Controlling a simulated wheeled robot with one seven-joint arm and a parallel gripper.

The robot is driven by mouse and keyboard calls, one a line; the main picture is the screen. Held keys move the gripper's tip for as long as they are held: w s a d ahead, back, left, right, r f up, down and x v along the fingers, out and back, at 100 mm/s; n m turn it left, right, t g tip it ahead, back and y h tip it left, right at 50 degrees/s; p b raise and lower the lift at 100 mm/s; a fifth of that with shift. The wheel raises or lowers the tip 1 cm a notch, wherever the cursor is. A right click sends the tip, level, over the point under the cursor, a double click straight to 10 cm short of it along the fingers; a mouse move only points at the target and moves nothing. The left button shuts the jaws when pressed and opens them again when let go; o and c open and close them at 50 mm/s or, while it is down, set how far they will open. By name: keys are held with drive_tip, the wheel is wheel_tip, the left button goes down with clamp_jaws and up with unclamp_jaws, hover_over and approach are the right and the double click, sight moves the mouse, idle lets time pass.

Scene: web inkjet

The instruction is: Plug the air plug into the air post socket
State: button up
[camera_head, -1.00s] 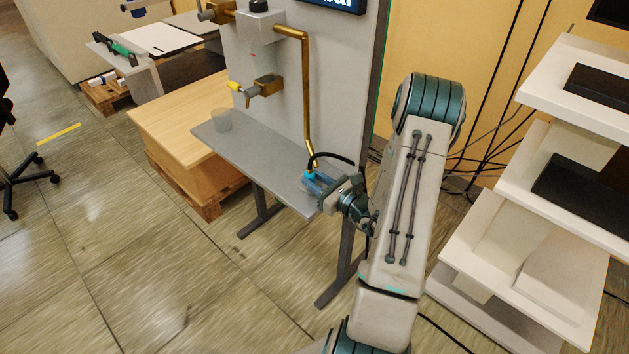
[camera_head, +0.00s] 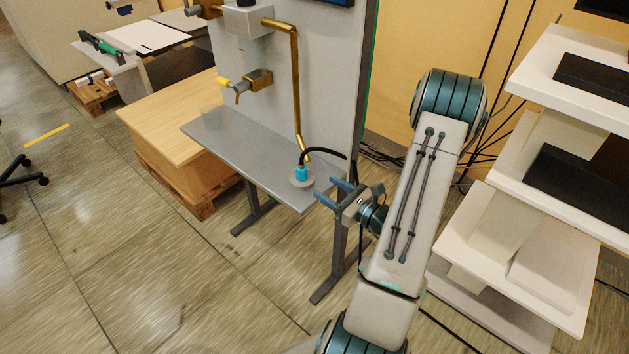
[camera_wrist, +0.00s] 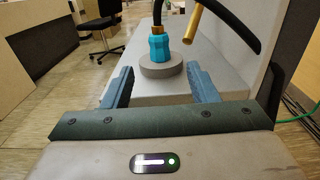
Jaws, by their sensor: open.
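The air plug (camera_head: 301,172) is light blue with a black hose at its top. It stands upright at the grey round air post socket (camera_head: 301,182) near the right end of the grey bench. I cannot tell how deep it sits. In the wrist view the blue plug (camera_wrist: 159,48) stands on the round grey base (camera_wrist: 162,68), ahead of and between my fingers but beyond their tips. My gripper (camera_head: 333,193) is open and empty, to the right of the plug and apart from it. Its two blue fingers also show in the wrist view (camera_wrist: 160,80).
The grey bench (camera_head: 235,150) stands against an upright grey panel. A brass pipe (camera_head: 296,90) comes down just behind the plug, and the black hose (camera_head: 325,152) arches to the right. White shelves (camera_head: 500,230) stand at the right. A yellow-handled valve (camera_head: 226,83) is on the panel.

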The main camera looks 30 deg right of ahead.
drive_tip(key=v, duration=0.5)
drive_tip(key=shift+s, duration=0.3)
drive_tip(key=s+a+r+n+g+y+p, duration=0.2)
drive_tip(key=s+a+r+n+g+p, duration=0.1)
drive_tip(key=a+r+n+g, duration=0.65)
drive_tip(key=s+a+r+n+g+y+p, duration=0.25)
drive_tip(key=a+r+n+g, duration=0.25)
drive_tip(key=a+n+g, duration=0.5)
drive_tip(key=s+a+r+n+t+h+p, duration=0.2)
drive_tip(key=s+r+n+t+h+p, duration=0.2)
drive_tip(key=r+n+h, duration=0.6)
drive_tip(key=shift+s+r+n+t+h, duration=0.4)
drive_tip(key=shift+r+n+t, duration=0.25)
drive_tip(key=shift+r+n, duration=0.4)
drive_tip(key=shift+f, duration=0.1)
